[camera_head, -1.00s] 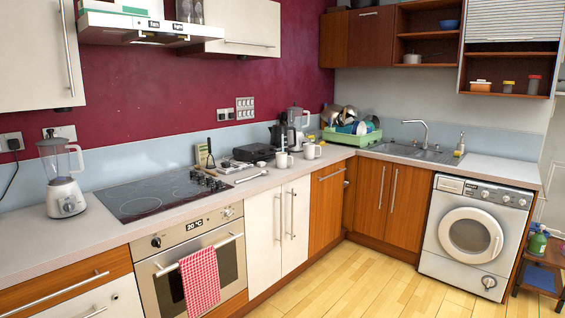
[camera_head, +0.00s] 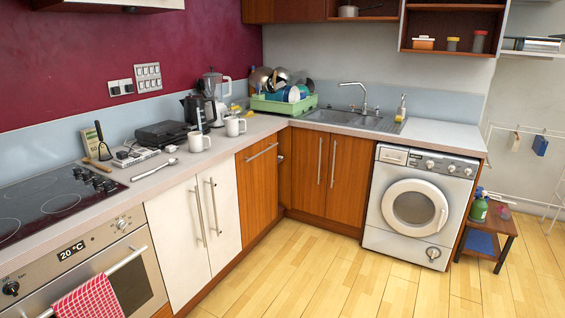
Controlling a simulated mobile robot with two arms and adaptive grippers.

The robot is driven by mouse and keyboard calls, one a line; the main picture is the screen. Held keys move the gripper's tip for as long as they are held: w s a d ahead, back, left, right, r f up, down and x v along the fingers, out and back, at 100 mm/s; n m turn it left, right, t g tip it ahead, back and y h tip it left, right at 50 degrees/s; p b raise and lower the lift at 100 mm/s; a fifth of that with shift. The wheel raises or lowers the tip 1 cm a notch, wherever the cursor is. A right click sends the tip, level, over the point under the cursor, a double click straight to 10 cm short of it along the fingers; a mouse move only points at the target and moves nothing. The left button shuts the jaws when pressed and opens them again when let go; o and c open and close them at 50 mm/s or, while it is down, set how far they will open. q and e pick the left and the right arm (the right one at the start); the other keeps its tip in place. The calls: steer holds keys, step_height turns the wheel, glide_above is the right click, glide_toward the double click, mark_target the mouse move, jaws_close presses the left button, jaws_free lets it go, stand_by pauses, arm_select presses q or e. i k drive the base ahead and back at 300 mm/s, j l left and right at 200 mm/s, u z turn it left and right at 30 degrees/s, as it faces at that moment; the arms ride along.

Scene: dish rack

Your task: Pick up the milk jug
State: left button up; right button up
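I cannot pick out a milk jug for certain. Two white mugs stand on the counter (camera_head: 262,124) left of the corner: one white mug (camera_head: 199,139) is nearer and another white mug (camera_head: 235,126) is to its right. Neither of my grippers is in view.
The sink (camera_head: 350,120) is right of the rack, above wooden cupboards. A washing machine (camera_head: 416,204) stands at the right end, beside a low wooden stand (camera_head: 490,236) with a green bottle (camera_head: 479,207). The hob (camera_head: 45,205) is at left. The wooden floor (camera_head: 335,275) is clear.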

mark_target(231, 124)
steer(key=i+l, duration=0.1)
steer(key=i, duration=0.5)
steer(key=i+l+u, duration=0.15)
steer(key=i, duration=0.4)
steer(key=i+l, duration=0.15)
steer(key=i, duration=0.45)
